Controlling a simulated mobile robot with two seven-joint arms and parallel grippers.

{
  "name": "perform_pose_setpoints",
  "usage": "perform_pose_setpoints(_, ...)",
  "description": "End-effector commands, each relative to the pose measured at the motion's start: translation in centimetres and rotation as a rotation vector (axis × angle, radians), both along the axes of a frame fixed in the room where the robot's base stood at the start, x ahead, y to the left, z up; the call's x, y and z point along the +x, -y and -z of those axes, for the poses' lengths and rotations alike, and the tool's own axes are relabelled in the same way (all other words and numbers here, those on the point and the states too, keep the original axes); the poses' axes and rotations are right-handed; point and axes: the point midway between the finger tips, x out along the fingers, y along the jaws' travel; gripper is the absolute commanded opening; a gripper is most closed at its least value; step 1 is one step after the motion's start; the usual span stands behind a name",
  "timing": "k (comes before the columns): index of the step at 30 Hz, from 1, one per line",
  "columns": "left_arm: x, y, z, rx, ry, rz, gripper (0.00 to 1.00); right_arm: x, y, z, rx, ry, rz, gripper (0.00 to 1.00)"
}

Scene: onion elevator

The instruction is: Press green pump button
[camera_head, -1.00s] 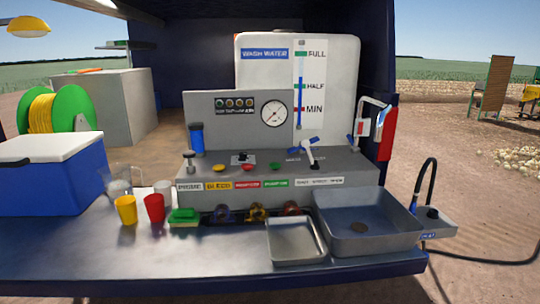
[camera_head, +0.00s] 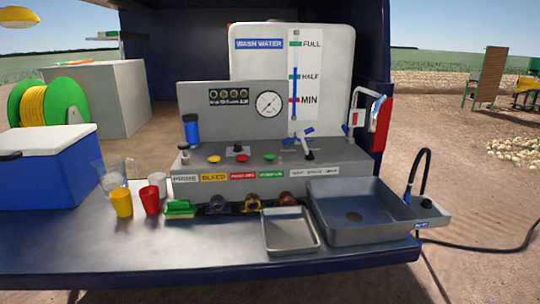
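The green pump button (camera_head: 270,157) is a small round cap on the top of the grey control console (camera_head: 330,165). It sits to the right of a red button (camera_head: 242,158) and a yellow button (camera_head: 214,159). A green label (camera_head: 271,174) is on the console's front face below it. Nothing covers the green button. Neither of my grippers is in view.
A blue-handled valve lever (camera_head: 308,145) stands right of the green button. A pressure gauge (camera_head: 268,104) is behind. Cups, including a red cup (camera_head: 150,200), a metal tray (camera_head: 290,232) and a sink (camera_head: 360,205) occupy the counter. Its front left is clear.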

Motion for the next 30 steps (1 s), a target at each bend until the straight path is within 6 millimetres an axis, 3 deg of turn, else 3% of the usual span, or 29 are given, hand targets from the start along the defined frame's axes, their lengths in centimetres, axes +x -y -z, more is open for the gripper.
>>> perform_pose_setpoints(1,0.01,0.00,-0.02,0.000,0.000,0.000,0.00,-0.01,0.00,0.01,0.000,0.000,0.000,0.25)
perform_pose_setpoints(6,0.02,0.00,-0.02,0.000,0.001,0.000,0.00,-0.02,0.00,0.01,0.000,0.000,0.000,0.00)
perform_pose_setpoints(30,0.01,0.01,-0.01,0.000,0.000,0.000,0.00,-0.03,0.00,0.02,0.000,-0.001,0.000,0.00)
